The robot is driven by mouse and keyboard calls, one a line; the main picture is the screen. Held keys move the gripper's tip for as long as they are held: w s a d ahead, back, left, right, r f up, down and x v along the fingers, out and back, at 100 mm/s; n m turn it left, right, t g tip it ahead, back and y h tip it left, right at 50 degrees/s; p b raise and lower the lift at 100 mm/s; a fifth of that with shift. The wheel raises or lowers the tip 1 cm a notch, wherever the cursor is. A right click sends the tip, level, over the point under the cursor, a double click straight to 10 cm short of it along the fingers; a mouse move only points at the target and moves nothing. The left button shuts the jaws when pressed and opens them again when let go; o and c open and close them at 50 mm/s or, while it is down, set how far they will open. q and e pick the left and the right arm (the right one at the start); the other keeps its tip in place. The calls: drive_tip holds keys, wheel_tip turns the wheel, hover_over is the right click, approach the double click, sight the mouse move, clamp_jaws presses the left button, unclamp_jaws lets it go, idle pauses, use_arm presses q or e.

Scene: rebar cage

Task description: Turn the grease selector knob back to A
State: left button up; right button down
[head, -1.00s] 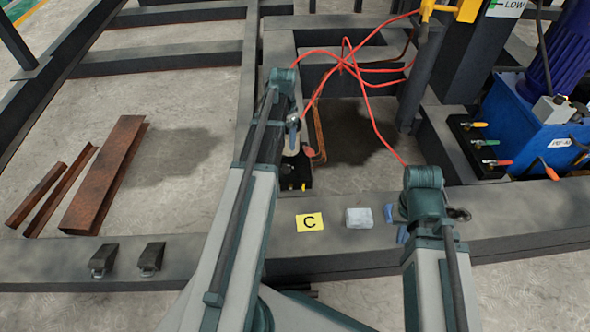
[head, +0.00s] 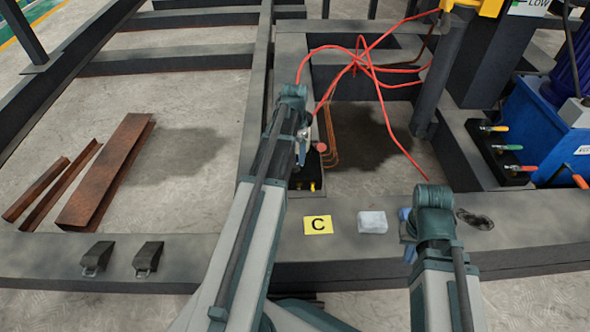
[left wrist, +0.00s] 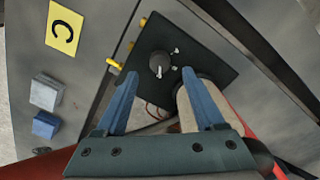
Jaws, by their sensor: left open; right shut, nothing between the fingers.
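The selector knob (left wrist: 160,62) is a round dark knob with a pale pointer mark on a black panel (left wrist: 205,58). Small white marks stand beside it, too small to read. In the left wrist view my left gripper (left wrist: 160,88) is open, its two blue fingers pointing at the panel, with the knob between and just beyond their tips; I see no contact. In the head view the left gripper (head: 302,150) is over the panel (head: 308,184), and the knob is hidden. My right gripper (head: 410,250) is shut and empty above the front beam, mostly hidden by its arm.
A yellow card marked C (head: 318,225), a whitish block (head: 373,222) and a blue piece (head: 405,213) lie on the front beam (head: 540,217). Red hoses (head: 370,65) hang behind the left gripper. Yellow fittings (left wrist: 114,64) edge the panel. Colored valve handles (head: 506,147) stand right.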

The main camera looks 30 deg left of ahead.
sight(295, 165)
use_arm(q)
wheel_tip(295, 165, down, 5)
drive_tip(key=b, duration=0.3)
drive_tip(key=shift+r+b, duration=0.1)
drive_tip(key=shift+b, duration=0.25)
drive_tip(key=shift+r, duration=0.1)
clamp_jaws()
